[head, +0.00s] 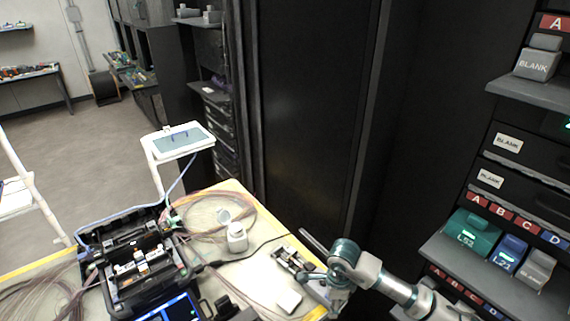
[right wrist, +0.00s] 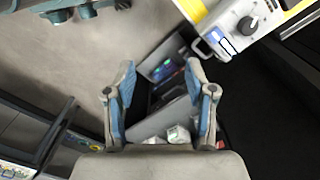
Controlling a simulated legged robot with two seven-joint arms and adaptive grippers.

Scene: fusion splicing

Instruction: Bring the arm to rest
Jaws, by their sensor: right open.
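My right arm comes in from the lower right in the head view. Its gripper (head: 314,279) is near the right end of the worktable, beside a small dark metal device (head: 289,258); I cannot tell the exact gap. In the right wrist view the gripper (right wrist: 160,72) has its two blue-padded fingers spread apart with nothing held between them. My left gripper is out of view.
The worktable (head: 262,281) carries a black fusion splicer (head: 145,272), a white bottle (head: 237,237), a white block (head: 289,300) and loose fibre coils. A dark rack with shelves (head: 505,95) stands at the right. A white stand with a tray (head: 203,142) is behind the table.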

